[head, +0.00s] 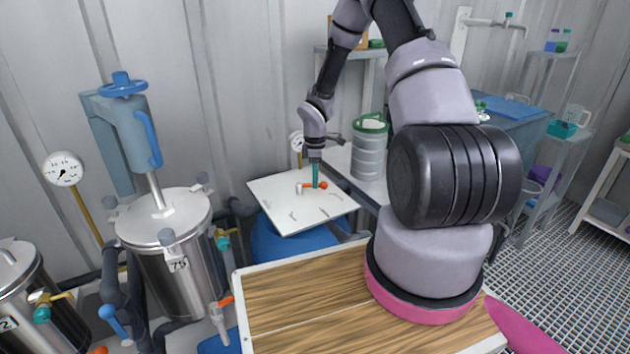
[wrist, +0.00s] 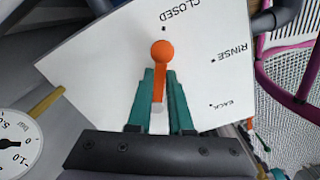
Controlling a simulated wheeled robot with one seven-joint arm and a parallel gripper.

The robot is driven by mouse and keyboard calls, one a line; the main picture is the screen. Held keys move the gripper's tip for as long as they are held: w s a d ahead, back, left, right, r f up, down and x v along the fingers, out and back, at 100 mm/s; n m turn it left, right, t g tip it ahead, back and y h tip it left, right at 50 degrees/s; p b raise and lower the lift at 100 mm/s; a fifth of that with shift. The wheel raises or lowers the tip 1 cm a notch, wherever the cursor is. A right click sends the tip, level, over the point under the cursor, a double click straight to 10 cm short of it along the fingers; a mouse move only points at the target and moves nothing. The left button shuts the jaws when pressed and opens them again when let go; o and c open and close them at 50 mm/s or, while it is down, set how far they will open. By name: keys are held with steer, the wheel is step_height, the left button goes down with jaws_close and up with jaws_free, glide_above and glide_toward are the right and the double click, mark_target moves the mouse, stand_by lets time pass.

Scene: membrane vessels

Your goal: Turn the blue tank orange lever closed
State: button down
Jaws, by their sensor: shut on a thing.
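The orange lever (head: 308,185) with a round ball end is on a white panel (head: 285,213) that sits over the blue tank (head: 263,246). My gripper (head: 316,182) reaches down from above, its teal fingers on the lever. In the wrist view my gripper (wrist: 160,82) has its two fingers on either side of the orange lever (wrist: 161,55), shut on it. The ball end points at the dot beside the word CLOSED on the white panel (wrist: 105,65). The RINSE and BACK marks lie to the right. The lever's pivot end is partly hidden by the fingers.
A steel tank (head: 180,265) with a blue motor (head: 125,130) stands at left. A dial gauge (wrist: 18,140) is close at the left in the wrist view. A steel canister (head: 368,155) stands on a table right of the panel.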

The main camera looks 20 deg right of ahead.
steer(key=shift+w, duration=0.1)
stand_by(0.4)
steer(key=c, duration=0.8)
jaws_free()
steer(key=shift+r, duration=0.1)
step_height(320, 180, up, 11)
steer(key=shift+f, duration=0.15)
